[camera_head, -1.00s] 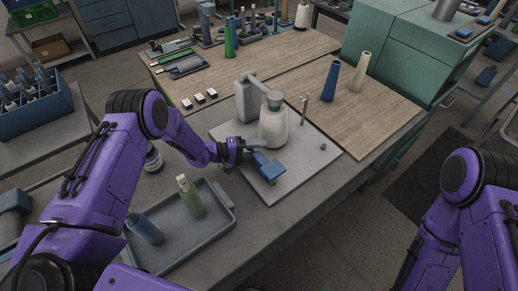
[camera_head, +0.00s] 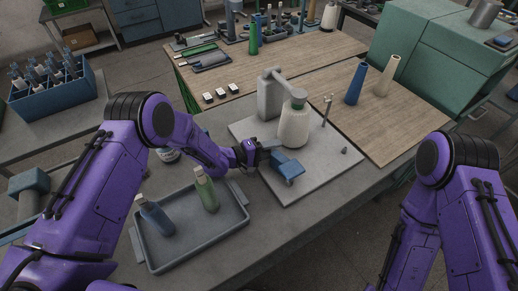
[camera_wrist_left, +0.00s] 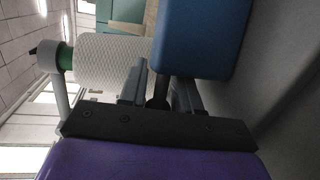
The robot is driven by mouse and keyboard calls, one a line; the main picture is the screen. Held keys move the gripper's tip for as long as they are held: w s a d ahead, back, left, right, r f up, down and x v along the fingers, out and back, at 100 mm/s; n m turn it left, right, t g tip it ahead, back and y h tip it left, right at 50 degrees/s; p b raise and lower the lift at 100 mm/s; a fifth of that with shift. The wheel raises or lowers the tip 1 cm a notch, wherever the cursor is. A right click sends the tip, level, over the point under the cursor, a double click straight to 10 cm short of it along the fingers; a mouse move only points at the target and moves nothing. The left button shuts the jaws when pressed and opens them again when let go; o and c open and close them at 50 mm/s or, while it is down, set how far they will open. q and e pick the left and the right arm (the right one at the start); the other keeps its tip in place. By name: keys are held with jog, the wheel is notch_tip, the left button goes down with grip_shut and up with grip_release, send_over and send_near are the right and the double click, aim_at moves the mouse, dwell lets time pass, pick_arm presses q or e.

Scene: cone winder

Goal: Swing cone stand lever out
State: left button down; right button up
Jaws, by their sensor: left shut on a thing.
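The cone stand is a grey post with an overhead arm (camera_head: 268,95) on a light grey plate (camera_head: 325,158). A cream yarn cone (camera_head: 293,126) with a green top stands under the arm; in the left wrist view the cone (camera_wrist_left: 105,58) lies left of the fingers. A blue block (camera_head: 286,164) sits low at the plate's front; it fills the upper middle of the wrist view (camera_wrist_left: 200,38). My left gripper (camera_head: 267,150) is beside the block, shut on a dark stem (camera_wrist_left: 160,92) at the block's edge, which I take as the lever. My right gripper is out of view.
A grey tray (camera_head: 240,226) with a blue and a green bottle-shaped piece lies left of the stand plate. A blue cone (camera_head: 356,83) and a cream cone (camera_head: 388,76) stand on the wooden top behind right. A thin upright pin (camera_head: 326,110) rises from the plate.

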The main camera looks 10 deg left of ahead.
pick_arm(q)
jog(key=shift+a+r+n+t+y, duration=0.1)
jog(key=shift+a+n+t+y, duration=0.1)
jog(key=shift+n+t+y, duration=0.35)
jog(key=c, duration=0.9)
grip_release()
